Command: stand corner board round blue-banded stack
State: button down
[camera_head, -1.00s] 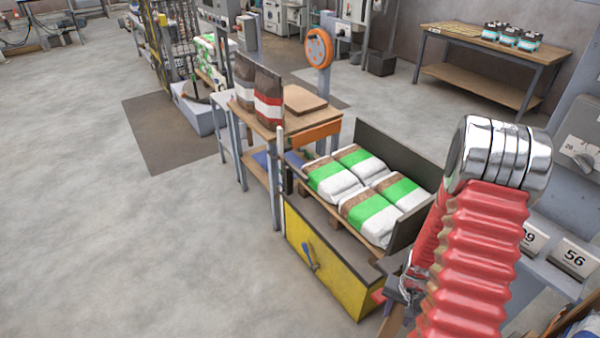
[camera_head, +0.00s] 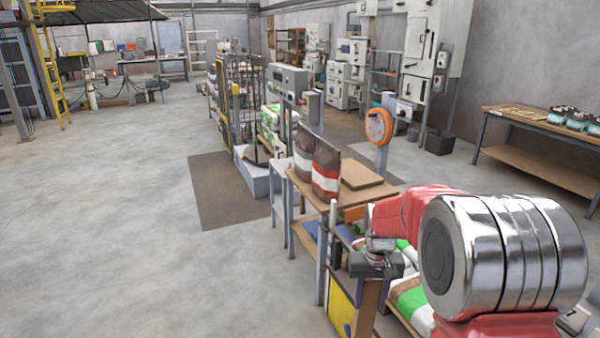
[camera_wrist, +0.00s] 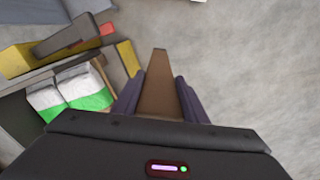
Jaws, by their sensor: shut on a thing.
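My gripper (camera_head: 374,272) is shut on a brown corner board (camera_head: 369,308), which hangs down below the jaws in the head view. In the wrist view the board (camera_wrist: 160,88) sticks out between the two dark purple fingers of my gripper (camera_wrist: 158,88). It is held clear, with grey floor on its right. The green-banded stack (camera_head: 408,300) of white and brown bags is partly hidden behind my arm; its bags (camera_wrist: 82,86) show at left in the wrist view. I see no blue-banded stack in either view.
A wooden table (camera_head: 352,198) with brown-and-white and red-banded bags (camera_head: 326,170) stands just beyond my gripper. A yellow panel (camera_head: 340,312) borders the green-banded stack. An orange reel (camera_head: 378,126) stands behind. Open floor (camera_head: 120,270) lies at left.

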jog(key=a, duration=0.2)
jog(key=shift+a+r+n, duration=0.3)
jog(key=shift+a+r, duration=0.05)
dwell(0.5)
